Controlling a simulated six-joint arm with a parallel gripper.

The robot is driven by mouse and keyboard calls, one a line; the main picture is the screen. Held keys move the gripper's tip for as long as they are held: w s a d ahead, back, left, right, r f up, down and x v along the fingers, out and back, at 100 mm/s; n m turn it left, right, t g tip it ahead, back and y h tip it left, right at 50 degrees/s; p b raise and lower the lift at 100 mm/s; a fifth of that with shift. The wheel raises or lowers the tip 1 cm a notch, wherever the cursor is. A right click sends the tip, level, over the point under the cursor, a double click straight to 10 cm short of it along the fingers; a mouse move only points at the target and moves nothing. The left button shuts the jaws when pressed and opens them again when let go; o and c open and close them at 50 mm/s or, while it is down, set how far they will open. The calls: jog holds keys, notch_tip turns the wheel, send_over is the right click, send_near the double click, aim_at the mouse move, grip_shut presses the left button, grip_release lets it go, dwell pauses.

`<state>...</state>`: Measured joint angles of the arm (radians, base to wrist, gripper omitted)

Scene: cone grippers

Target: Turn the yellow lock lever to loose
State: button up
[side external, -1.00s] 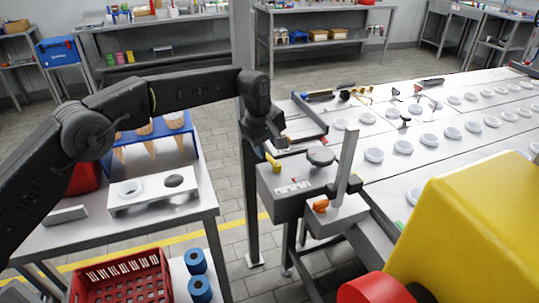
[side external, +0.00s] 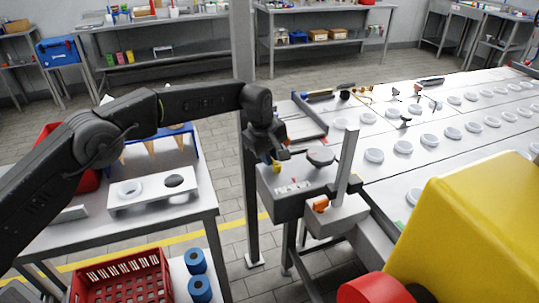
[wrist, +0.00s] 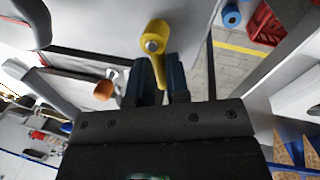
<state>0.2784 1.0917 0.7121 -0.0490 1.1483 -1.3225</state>
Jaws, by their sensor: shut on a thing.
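The yellow lock lever (side external: 276,167) is on the left end of the grey machine box (side external: 285,207), partly hidden by my gripper (side external: 277,152) in the side view. In the wrist view, the lever's round yellow hub (wrist: 157,30) with a grey bolt shows at the top centre. Its arm runs down from the hub between the two dark fingers of my gripper (wrist: 160,78). The fingers are shut on the lever arm, one on each side.
A dark round pad (side external: 320,156) sits on the box top. A red crate (side external: 122,277) and blue rolls (side external: 197,275) are lower left.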

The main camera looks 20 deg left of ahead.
grip_shut()
jog(key=shift+w+d+m+h, duration=0.1)
jog(key=shift+w+m+h, duration=0.05)
jog(key=shift+m, duration=0.7)
jog(key=shift+w+d+m+h, duration=0.1)
jog(key=shift+m+h, duration=0.05)
jog(key=shift+m, duration=0.7)
jog(key=o, duration=0.7)
grip_release()
jog(key=v, duration=1.3)
jog(key=shift+w+r, duration=0.25)
jog(key=shift+r, duration=0.15)
